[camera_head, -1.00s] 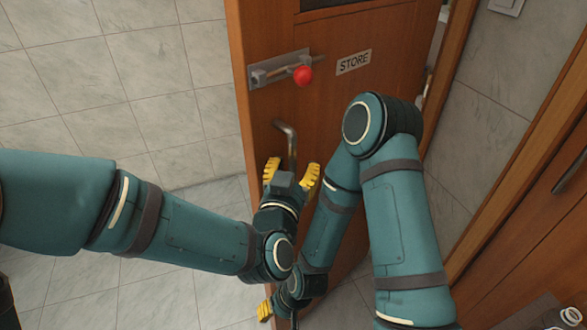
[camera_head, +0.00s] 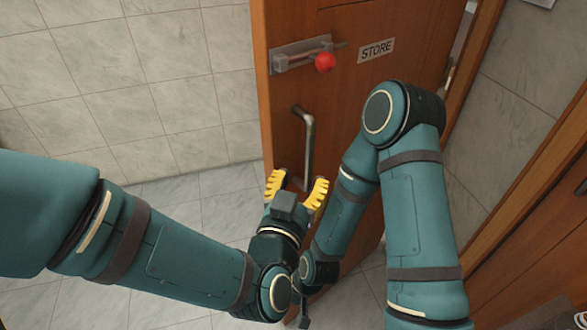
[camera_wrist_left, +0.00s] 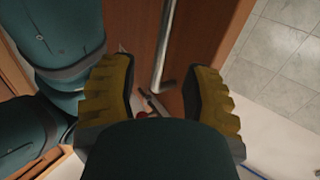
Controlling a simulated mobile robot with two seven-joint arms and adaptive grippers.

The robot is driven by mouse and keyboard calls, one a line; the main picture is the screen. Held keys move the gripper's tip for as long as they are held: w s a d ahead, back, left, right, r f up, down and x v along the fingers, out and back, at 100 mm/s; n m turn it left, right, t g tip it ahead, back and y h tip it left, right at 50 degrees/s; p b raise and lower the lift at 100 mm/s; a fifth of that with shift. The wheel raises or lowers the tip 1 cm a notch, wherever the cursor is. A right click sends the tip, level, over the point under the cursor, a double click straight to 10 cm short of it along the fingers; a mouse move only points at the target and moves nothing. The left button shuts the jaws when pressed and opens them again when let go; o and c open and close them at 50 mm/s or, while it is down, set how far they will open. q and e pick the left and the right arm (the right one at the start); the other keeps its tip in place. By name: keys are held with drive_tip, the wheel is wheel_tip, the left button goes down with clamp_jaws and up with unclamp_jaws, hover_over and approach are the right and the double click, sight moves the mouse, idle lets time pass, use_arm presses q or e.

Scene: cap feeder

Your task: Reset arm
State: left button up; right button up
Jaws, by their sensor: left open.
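My left gripper (camera_head: 296,193) has yellow ridged fingers spread apart, with nothing between them. In the head view it is in front of the wooden door (camera_head: 385,80), just below the lower end of the metal pull handle (camera_head: 308,145). In the left wrist view the open fingers (camera_wrist_left: 165,95) show with the handle bar (camera_wrist_left: 163,50) beyond them, apart from both fingers. My right arm (camera_head: 420,215) is bent in front of the door. Its gripper does not show clearly, hidden low behind the left wrist.
A metal slide bolt (camera_head: 298,55) with a red knob (camera_head: 325,62) is on the door, beside a STORE sign (camera_head: 376,49). The door stands ajar from its frame at right. A tiled wall (camera_head: 150,90) and tiled floor lie to the left.

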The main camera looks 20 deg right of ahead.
use_arm(q)
drive_tip(key=w+a+f+n+g+y, duration=0.25)
drive_tip(key=a+f, duration=0.25)
drive_tip(key=f, duration=0.4)
drive_tip(key=w+a+f+n+g+y, duration=0.1)
drive_tip(key=w+a+f+g+y, duration=0.15)
drive_tip(key=a+f, duration=0.45)
drive_tip(key=s+a+f+n+g, duration=0.1)
drive_tip(key=s+a+f+g, duration=0.1)
drive_tip(key=f, duration=0.4)
drive_tip(key=s+a+f+n+g+y, duration=0.1)
drive_tip(key=s+a+f+n+g, duration=0.1)
drive_tip(key=a+f, duration=0.4)
drive_tip(key=s+a+f+n+g, duration=0.2)
drive_tip(key=s+a+f+g, duration=0.1)
drive_tip(key=f, duration=0.5)
drive_tip(key=shift+s+a+f+g+y, duration=0.2)
drive_tip(key=shift+s+a+g+y, duration=0.2)
drive_tip(key=shift+s+a, duration=0.5)
drive_tip(key=shift+d, duration=0.2)
